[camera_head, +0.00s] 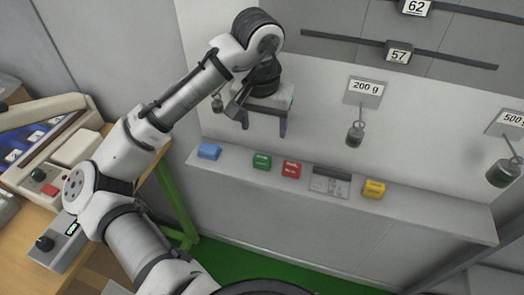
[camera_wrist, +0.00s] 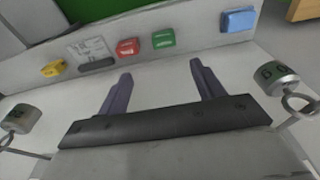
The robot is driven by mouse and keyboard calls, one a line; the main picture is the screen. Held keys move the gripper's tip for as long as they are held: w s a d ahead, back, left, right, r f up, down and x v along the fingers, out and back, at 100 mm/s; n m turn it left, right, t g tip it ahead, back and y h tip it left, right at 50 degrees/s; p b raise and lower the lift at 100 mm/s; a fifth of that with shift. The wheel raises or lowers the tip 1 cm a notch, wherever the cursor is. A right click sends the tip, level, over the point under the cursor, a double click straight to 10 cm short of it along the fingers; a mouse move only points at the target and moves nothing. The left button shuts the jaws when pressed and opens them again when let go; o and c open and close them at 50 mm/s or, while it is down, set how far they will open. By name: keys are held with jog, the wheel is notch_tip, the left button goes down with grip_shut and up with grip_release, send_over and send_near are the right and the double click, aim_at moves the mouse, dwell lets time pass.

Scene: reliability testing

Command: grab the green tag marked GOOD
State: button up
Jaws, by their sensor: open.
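The green tag (camera_head: 261,161) lies on the pale ledge between the blue tag (camera_head: 208,151) and the red tag (camera_head: 291,169). It also shows in the wrist view (camera_wrist: 163,39), where its marking is too small to read. My gripper (camera_head: 265,128) is open and empty, above and back from the ledge. In the wrist view its two dark fingers (camera_wrist: 160,82) stand apart, with the green tag beyond them, between their tips and not touching them.
A grey printed plate (camera_head: 330,182) and a yellow tag (camera_head: 373,189) lie further right on the ledge. Hanging weights include one under the 200 g sign (camera_head: 355,133) and one at far right (camera_head: 502,172). A small weight (camera_head: 217,103) hangs left of my gripper.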

aim_at(262, 157)
jog(key=f, duration=0.8)
jog(key=shift+w+d+f, duration=0.1)
jog(key=shift+w, duration=0.2)
jog(key=shift+w+a+f, duration=0.1)
jog(key=shift+w+f, duration=0.1)
jog(key=shift+f, duration=0.7)
jog(key=shift+w+a+f, duration=0.1)
jog(key=shift+w+f, duration=0.1)
jog(key=shift+f, duration=0.65)
jog(key=shift+w+f, duration=0.2)
jog(key=shift+f, duration=0.7)
jog(key=c, duration=1)
jog(key=shift+r, duration=0.1)
jog(key=shift+c, duration=0.2)
